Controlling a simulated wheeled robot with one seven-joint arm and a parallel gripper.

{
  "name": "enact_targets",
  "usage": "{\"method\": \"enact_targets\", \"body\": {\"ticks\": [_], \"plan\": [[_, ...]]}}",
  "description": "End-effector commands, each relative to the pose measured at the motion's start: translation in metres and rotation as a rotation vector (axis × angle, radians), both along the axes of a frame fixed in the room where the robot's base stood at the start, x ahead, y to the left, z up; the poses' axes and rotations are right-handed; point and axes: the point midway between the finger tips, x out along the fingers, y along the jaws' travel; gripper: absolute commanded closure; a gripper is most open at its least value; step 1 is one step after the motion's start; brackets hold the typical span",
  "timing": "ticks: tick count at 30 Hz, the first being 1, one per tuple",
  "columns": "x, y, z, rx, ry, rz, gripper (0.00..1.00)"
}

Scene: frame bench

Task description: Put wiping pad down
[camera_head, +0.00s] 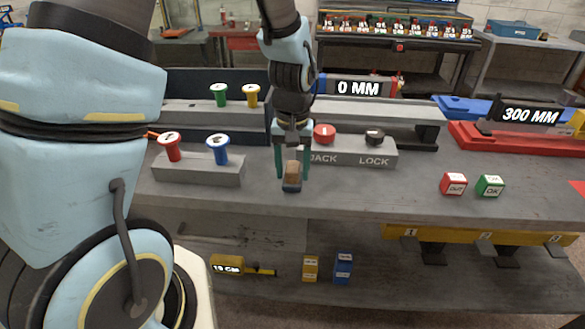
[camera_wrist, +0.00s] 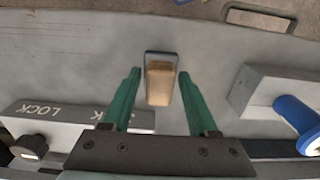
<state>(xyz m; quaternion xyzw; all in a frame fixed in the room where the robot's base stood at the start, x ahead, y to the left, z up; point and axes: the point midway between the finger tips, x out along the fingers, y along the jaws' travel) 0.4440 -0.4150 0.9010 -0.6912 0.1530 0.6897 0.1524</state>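The wiping pad (camera_head: 291,183) is a small block with a tan body and a dark blue-grey part. It appears to rest on the grey bench top near the front edge, below my gripper (camera_head: 292,172). In the wrist view the pad (camera_wrist: 160,84) lies between the two green fingertips, with bare bench showing on both sides of it. My gripper (camera_wrist: 158,76) is open, its fingers apart and not visibly touching the pad.
The grey JACK and LOCK box (camera_head: 350,151) stands close right of my gripper. A grey block (camera_head: 198,169) with red and blue knobs is to the left. Red (camera_head: 453,184) and green (camera_head: 490,186) cubes sit farther right. Bare bench lies between the box and cubes.

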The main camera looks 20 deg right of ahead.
Motion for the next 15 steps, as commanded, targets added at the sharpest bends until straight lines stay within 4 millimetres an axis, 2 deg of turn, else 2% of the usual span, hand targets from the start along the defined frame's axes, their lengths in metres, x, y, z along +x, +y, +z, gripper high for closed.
{"method": "enact_targets", "body": {"ticks": [2, 9, 15], "plan": [[0.000, 0.000, 0.000, 0.000, 0.000, 0.000, 0.31], [0.000, 0.000, 0.001, 0.000, 0.000, 0.000, 0.31], [0.001, -0.001, 0.018, -0.004, -0.004, 0.000, 0.31]]}}
